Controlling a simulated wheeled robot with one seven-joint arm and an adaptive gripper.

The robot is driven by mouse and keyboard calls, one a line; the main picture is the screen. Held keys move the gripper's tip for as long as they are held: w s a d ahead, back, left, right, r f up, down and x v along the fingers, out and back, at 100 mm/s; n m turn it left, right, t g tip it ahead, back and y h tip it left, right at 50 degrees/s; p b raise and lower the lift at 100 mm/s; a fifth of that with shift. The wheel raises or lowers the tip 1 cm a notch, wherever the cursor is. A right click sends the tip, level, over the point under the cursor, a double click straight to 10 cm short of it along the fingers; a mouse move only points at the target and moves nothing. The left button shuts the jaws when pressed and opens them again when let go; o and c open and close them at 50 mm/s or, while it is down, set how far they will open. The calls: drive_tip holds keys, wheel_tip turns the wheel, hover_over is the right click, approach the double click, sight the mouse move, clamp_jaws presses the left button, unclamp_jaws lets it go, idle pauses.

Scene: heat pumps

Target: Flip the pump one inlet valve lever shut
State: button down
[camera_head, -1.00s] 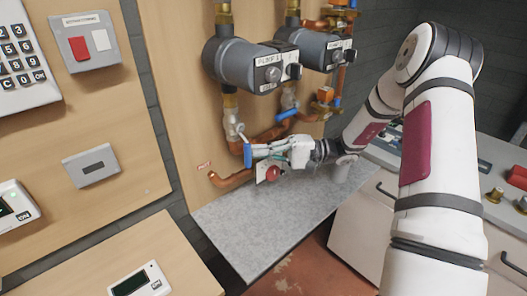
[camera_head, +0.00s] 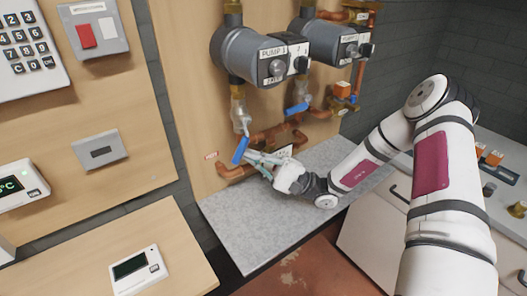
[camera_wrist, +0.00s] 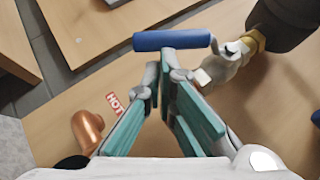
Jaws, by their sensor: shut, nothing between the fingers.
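The pump one inlet valve (camera_head: 240,118) sits on the pipe below the grey pump labelled PUMP 1 (camera_head: 262,58). Its blue lever (camera_head: 240,150) hangs below the valve body, tilted with its lower end to the left. My gripper (camera_head: 250,158) is shut and empty, reaching up from the lower right, with its tips at the lever. In the wrist view the lever (camera_wrist: 172,40) lies crosswise just beyond the fingertips (camera_wrist: 168,58). The tips look very close to it; I cannot tell whether they touch. The valve body (camera_wrist: 226,66) is right of the tips there.
A second pump (camera_head: 338,45) with another blue lever (camera_head: 297,109) is to the right. A copper elbow (camera_head: 232,172) is below the gripper, near a HOT label (camera_wrist: 115,101). A grey countertop (camera_head: 240,235) lies below. Wall panels stand at the left.

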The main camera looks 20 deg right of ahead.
sight(237, 162)
drive_tip(key=a+m+t, duration=0.1)
drive_tip(key=s+a+m+t+p, duration=0.1)
drive_tip(key=m+t, duration=0.1)
drive_tip(key=a+r+m+t, duration=0.1)
drive_tip(key=m, duration=0.1)
drive_tip(key=shift+s+t+y, duration=0.2)
drive_tip(key=shift+t+y, duration=0.1)
drive_tip(key=shift+s+a+r+p, duration=0.35)
drive_tip(key=shift+a+r+p, duration=0.45)
drive_tip(key=shift+p, duration=0.3)
drive_tip(key=shift+s+a+r+m+t+h+p, duration=0.15)
drive_tip(key=shift+a+r+m+t+h+p, duration=0.05)
drive_tip(key=shift+a+r+m+t+p, duration=0.45)
drive_tip(key=shift+s+a+r+m+t+h+p, duration=0.1)
drive_tip(key=shift+a+r+m+t+h+p, duration=0.1)
drive_tip(key=shift+a+r+m+t+p, duration=0.55)
drive_tip(key=shift+d+f, duration=0.2)
drive_tip(key=shift+f, duration=0.1)
drive_tip(key=s+d+f, duration=0.2)
drive_tip(key=s+d, duration=0.6)
drive_tip(key=d, duration=0.3)
drive_tip(key=shift+d, duration=0.3)
